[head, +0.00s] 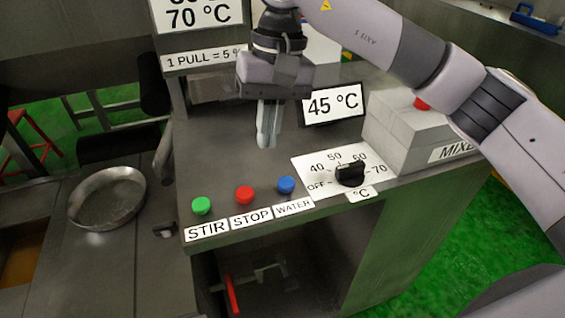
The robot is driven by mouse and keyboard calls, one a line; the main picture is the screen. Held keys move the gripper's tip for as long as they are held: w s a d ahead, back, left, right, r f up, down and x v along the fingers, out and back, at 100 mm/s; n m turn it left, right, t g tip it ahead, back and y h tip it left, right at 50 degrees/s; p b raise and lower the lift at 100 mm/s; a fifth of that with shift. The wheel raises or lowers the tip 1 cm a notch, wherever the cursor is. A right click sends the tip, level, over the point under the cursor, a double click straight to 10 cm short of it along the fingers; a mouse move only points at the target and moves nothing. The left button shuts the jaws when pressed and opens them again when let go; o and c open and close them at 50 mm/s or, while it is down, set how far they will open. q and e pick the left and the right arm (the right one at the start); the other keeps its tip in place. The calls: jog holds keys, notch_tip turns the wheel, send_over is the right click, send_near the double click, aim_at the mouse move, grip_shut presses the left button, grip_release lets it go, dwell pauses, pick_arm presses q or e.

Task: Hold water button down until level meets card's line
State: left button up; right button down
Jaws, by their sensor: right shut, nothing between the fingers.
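The blue water button (286,185) sits on the grey console top above a white WATER label (294,207). It stands to the right of a red STOP button (244,194) and a green STIR button (201,205). My right gripper (266,140) is shut and empty, pointing down behind the buttons and apart from the water button. A card with a line and the water level cannot be made out in this view; my right arm hides part of the panel behind. My left gripper is not in view.
A black temperature knob (350,173) is on a dial plate at the right. A display (333,105) reads 45 °C. A grey MIXER box (410,130) with a red button stands behind the knob. A round metal pan (106,197) lies at the left.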

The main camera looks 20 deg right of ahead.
aim_at(286, 182)
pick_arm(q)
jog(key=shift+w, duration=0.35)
pick_arm(e)
jog(key=d+r, duration=0.1)
jog(key=w+d+h, duration=0.1)
jog(key=w+d+r+t+h, duration=0.1)
jog(key=shift+d+r+n, duration=0.3)
jog(key=shift+d+r, duration=0.05)
notch_tip(286, 182, down, 14)
jog(key=shift+p, duration=0.85)
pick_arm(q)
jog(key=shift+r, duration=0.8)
